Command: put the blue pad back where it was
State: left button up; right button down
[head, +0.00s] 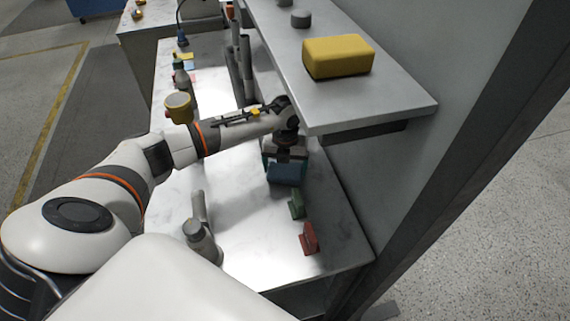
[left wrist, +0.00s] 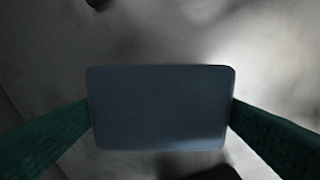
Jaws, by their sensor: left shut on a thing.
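The blue pad (head: 286,174) is a rounded block under my left gripper (head: 286,160) in the head view, below the shelf's front edge. In the left wrist view the pad (left wrist: 160,107) fills the middle, with a dark green finger of the left gripper (left wrist: 160,122) against each side. The gripper is shut on it. The pad is over the marble-look counter (head: 240,231); I cannot tell whether it touches it. My right gripper is not in view.
A shelf (head: 385,95) overhangs the counter and carries a yellow block (head: 338,57). A green block (head: 297,205) and a red block (head: 309,239) stand nearer me on the counter. A grey fixture (head: 201,236) stands to the left, with clear counter between.

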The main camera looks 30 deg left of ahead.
aim_at(285, 168)
pick_arm(q)
jog(key=shift+f, duration=0.1)
jog(key=o, duration=0.5)
jog(key=shift+o, duration=0.6)
jog(key=shift+r, duration=0.25)
notch_tip(285, 168, up, 12)
jog(key=b, duration=0.3)
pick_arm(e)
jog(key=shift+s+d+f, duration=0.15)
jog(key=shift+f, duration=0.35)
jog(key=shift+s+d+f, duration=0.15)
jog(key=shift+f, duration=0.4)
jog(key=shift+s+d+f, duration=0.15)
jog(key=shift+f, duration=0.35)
pick_arm(q)
jog(key=shift+f, duration=0.1)
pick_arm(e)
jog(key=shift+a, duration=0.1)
